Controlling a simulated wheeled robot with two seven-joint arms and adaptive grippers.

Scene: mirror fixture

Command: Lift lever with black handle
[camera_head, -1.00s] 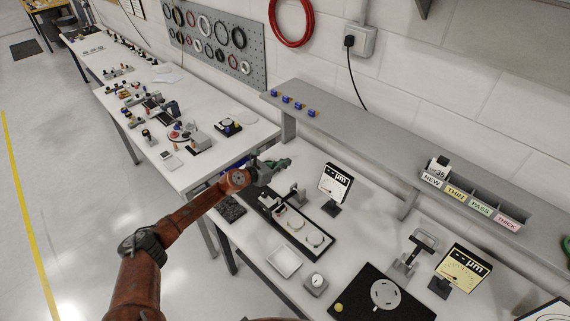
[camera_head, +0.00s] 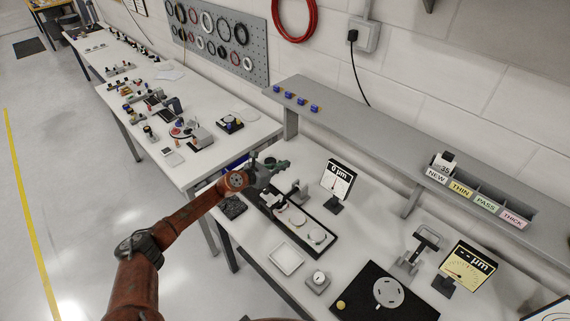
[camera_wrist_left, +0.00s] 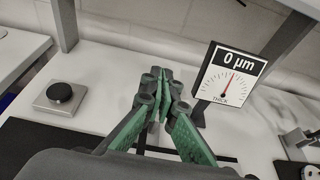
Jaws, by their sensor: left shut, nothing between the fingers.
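My left gripper (camera_head: 281,164), with green fingers, is shut and empty over the back left of the near bench. It also shows in the wrist view (camera_wrist_left: 160,78). Below and right of it is a black tray (camera_head: 322,251) with white discs and a small grey fixture (camera_head: 298,193). No lever with a black handle shows clearly there; my gripper and arm cover part of that spot. A second grey stand with a dark top bar (camera_head: 426,237) is farther right, away from my gripper. My right gripper is out of view.
A gauge display (camera_head: 338,180) reading 0 µm stands right of my left gripper. A second display (camera_head: 465,266) is at the right. A grey box with a black knob (camera_wrist_left: 60,94) shows in the wrist view. A grey shelf (camera_head: 370,130) runs behind.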

